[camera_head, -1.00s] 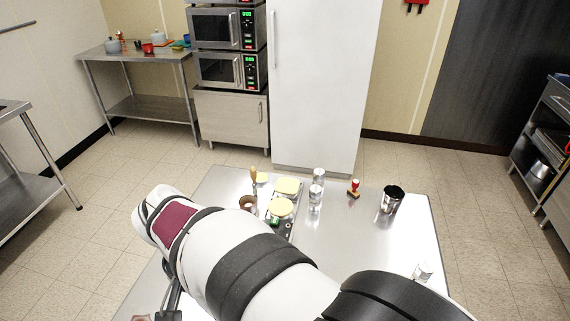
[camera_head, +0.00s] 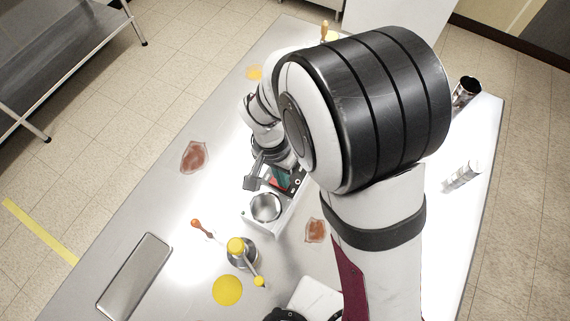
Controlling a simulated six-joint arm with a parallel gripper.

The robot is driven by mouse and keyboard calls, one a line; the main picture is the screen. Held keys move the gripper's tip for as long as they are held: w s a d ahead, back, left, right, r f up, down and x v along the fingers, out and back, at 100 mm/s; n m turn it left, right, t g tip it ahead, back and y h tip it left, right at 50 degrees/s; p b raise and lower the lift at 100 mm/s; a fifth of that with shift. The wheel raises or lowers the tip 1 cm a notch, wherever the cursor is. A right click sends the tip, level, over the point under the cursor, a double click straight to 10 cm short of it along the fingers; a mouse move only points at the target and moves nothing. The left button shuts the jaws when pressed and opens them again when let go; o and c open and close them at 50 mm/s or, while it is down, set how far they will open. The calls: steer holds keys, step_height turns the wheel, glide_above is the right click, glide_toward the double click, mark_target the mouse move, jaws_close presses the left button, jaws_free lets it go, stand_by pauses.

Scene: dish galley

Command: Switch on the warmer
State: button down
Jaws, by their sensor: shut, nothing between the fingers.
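A small white-edged unit (camera_head: 262,222), which looks like the warmer, sits in the middle of the steel table. A round metal pot or well (camera_head: 265,207) is at its near end. A dark part with a red and teal patch (camera_head: 284,179) shows at its far end, partly hidden by my arm. My gripper (camera_head: 254,180) is shut and empty, pointing down at the unit's far left side. I cannot tell whether it touches the unit. No switch can be made out clearly.
A yellow-topped metal jar (camera_head: 237,247), a yellow disc (camera_head: 227,290) and an orange-ended tool (camera_head: 197,224) lie nearby. A dark metal cup (camera_head: 466,92) and a clear shaker (camera_head: 462,176) stand right.

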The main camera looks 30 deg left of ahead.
steer(key=shift+d+f, duration=0.15)
steer(key=shift+f, duration=0.1)
steer(key=shift+a+r, duration=0.15)
steer(key=shift+a, duration=0.75)
steer(key=shift+r, duration=0.1)
